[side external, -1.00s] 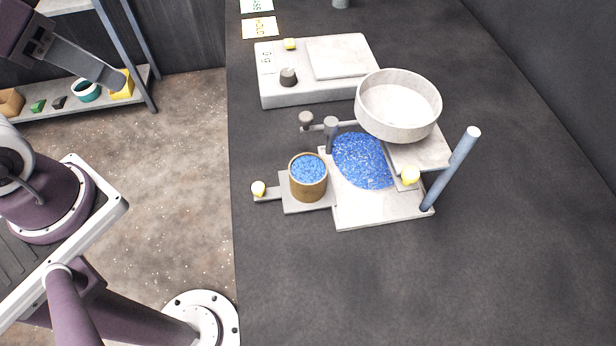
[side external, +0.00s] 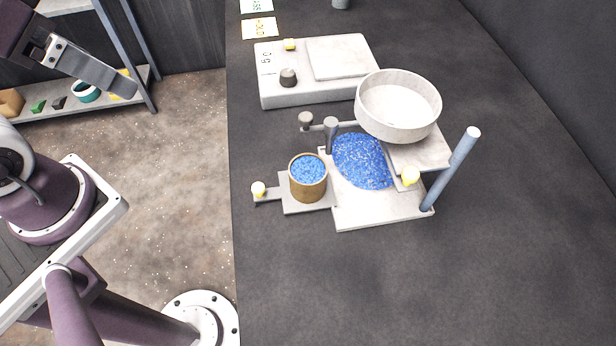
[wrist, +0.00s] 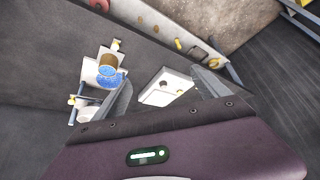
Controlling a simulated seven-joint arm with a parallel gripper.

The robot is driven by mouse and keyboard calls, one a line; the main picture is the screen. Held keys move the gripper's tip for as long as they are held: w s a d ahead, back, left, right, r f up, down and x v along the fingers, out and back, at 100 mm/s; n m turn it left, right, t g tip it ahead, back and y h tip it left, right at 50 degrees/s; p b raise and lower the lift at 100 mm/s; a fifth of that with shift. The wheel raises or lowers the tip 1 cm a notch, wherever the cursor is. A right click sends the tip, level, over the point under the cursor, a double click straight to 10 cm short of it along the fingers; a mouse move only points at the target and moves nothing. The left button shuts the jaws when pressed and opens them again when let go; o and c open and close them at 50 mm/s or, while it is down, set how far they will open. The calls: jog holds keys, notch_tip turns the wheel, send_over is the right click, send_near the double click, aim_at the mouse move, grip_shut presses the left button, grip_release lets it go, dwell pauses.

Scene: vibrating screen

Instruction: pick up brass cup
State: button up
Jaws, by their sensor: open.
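The brass cup (side external: 308,188) stands upright on a small grey plate at the left of the screen rig, filled with blue granules. It also shows in the wrist view (wrist: 107,69), left of my fingers. In the side view, a grey finger of my gripper (side external: 130,91) shows at the upper left, well away from the cup and over the floor side. In the wrist view my gripper (wrist: 161,76) has its two fingers spread apart with nothing held between them.
Blue granules (side external: 362,160) lie on the rig's tray beside the cup. A white round pan (side external: 399,105) and a slanted blue-grey post (side external: 450,170) stand to the right. A white scale (side external: 280,95) sits behind. The dark table (side external: 430,290) is clear in front.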

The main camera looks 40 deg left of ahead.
jog(key=n+g+h, duration=1)
jog(key=n+h, duration=0.3)
jog(key=n, duration=0.1)
send_near(295, 165)
jog(key=s, duration=0.3)
jog(key=s+d, duration=0.1)
jog(key=shift+s+r, duration=0.3)
jog(key=shift+s, duration=0.05)
jog(key=shift+w+d+f+n, duration=0.3)
jog(key=shift+w+f+n, duration=0.05)
jog(key=shift+f, duration=0.15)
jog(key=shift+w+d+f+n, duration=0.3)
jog(key=shift+f+n, duration=0.05)
jog(key=shift+f, duration=0.1)
jog(key=w+d, duration=0.2)
jog(key=shift+w+f+t, duration=0.2)
jog(key=shift+w+t, duration=0.05)
jog(key=shift+t, duration=0.15)
jog(key=x, duration=0.7)
jog(key=shift+s+a+f, duration=0.15)
jog(key=shift+s+f, duration=0.15)
jog(key=shift+f, duration=0.05)
jog(key=c, duration=1.7)
